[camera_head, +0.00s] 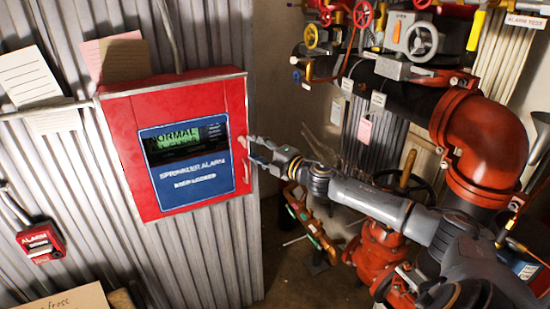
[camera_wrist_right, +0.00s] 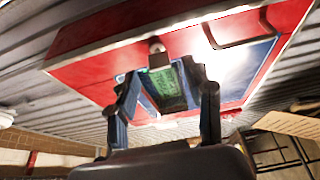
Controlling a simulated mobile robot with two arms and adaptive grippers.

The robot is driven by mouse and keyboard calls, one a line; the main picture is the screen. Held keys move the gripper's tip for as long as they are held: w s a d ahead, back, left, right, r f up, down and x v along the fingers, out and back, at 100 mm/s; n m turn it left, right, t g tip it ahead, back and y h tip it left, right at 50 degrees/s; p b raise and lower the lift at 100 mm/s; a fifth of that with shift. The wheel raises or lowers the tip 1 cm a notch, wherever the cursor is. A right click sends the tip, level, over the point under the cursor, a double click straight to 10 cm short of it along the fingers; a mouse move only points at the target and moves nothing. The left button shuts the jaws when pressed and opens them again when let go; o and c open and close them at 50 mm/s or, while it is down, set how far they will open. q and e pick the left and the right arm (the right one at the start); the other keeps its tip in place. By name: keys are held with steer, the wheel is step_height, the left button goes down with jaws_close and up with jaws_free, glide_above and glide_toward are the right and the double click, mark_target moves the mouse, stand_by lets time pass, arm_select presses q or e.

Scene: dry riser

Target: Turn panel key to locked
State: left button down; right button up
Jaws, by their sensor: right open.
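The red alarm panel (camera_head: 122,130) hangs on the corrugated wall, with a blue face (camera_head: 190,195) reading "SPRINKLER ALARM" and a green display (camera_head: 175,138) reading "NORMAL". My right gripper (camera_head: 250,148) is at the panel's right edge, open, its fingers pointing at the panel. In the right wrist view, the open fingers (camera_wrist_right: 163,76) are apart with nothing held between them. A small light knob (camera_wrist_right: 157,46), possibly the key, shows on the panel's red side just beyond the fingertips. Its turn position is too small to tell. My left gripper is not in view.
A red alarm box (camera_head: 40,242) is on the wall at lower left. Paper notes (camera_head: 28,75) hang at upper left. A large red pipe elbow (camera_head: 485,135), valves and a black pipe (camera_head: 400,98) crowd the right side, close to my right arm.

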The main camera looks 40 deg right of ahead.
steer(key=s+d, duration=0.1)
steer(key=s, duration=0.7)
steer(key=shift+d, duration=0.1)
stand_by(0.5)
